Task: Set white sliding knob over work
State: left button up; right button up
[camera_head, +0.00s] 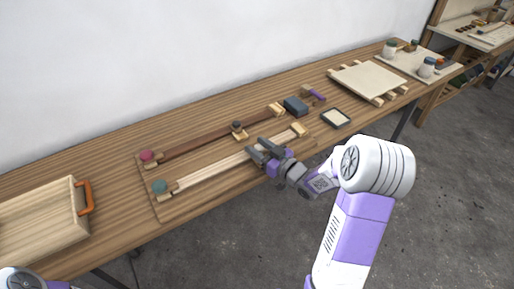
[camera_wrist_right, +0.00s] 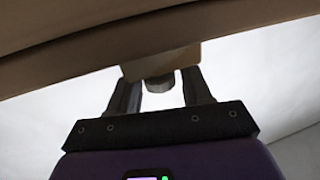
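A board holds two rails. The near pale rail (camera_head: 215,170) has a green ball (camera_head: 159,186) at its left end, and the far brown rail (camera_head: 205,138) carries a dark knob (camera_head: 238,130). My right gripper (camera_head: 258,152) is at the pale rail, right of its middle, and hides that part of it. In the right wrist view, a pale block (camera_wrist_right: 160,62) with a short greyish-white knob (camera_wrist_right: 158,83) sits between the fingers. The fingers stand apart on either side, with a gap visible at the knob. My left gripper is out of view.
A red ball (camera_head: 147,156) marks the brown rail's left end. A wooden tray with an orange handle (camera_head: 85,196) stands at left. A dark blue block (camera_head: 296,106), a small framed pad (camera_head: 336,118) and a pale panel (camera_head: 368,80) lie to the right.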

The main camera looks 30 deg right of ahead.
aim_at(262, 150)
jog(key=shift+o, duration=0.3)
jog(key=p+v, duration=0.1)
jog(key=v, duration=0.6)
jog(key=shift+s, duration=0.25)
